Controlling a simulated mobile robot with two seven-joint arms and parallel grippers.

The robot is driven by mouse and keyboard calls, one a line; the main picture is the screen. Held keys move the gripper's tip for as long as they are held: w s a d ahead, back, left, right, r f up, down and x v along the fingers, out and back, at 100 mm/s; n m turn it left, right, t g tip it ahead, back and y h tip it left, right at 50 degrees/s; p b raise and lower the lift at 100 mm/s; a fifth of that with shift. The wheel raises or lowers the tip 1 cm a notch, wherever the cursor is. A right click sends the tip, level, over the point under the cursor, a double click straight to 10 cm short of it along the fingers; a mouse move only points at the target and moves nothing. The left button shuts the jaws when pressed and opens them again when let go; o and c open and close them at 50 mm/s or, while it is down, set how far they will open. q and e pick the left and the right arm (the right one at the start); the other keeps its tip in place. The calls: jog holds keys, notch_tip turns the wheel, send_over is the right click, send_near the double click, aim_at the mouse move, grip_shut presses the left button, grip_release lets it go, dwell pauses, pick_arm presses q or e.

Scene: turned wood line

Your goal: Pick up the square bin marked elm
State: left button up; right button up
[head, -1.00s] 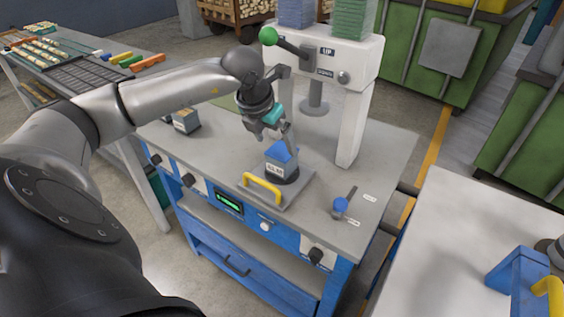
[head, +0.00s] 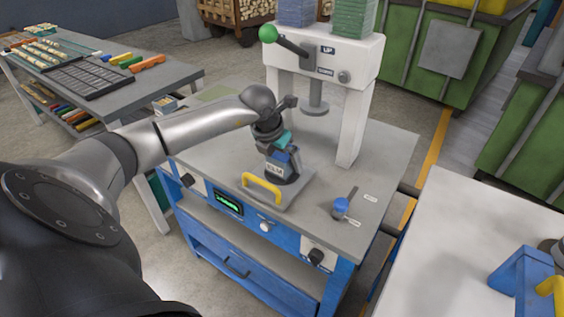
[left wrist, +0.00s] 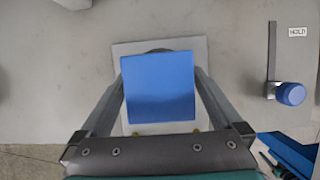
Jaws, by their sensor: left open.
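The square bin marked elm (head: 275,170) stands on a grey plate with a yellow handle, on the press bench; its white ELM label faces me. My left gripper (head: 282,158) is lowered over it from above, with open fingers partly hiding it. In the left wrist view the blue square top of the bin (left wrist: 158,88) sits between the two fingers, one on each side. I cannot tell whether the fingers touch its sides. My right gripper is not in view.
A white press frame (head: 350,110) with a green-knobbed lever (head: 268,33) stands just behind. A blue-knobbed lever (head: 341,206) is on the bench to the right. A small labelled box (head: 166,104) shows beyond my left arm. A pale table (head: 450,240) is at the right.

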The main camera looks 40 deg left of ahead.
pick_arm(q)
jog(key=shift+r, duration=0.1)
jog(key=c, duration=1.6)
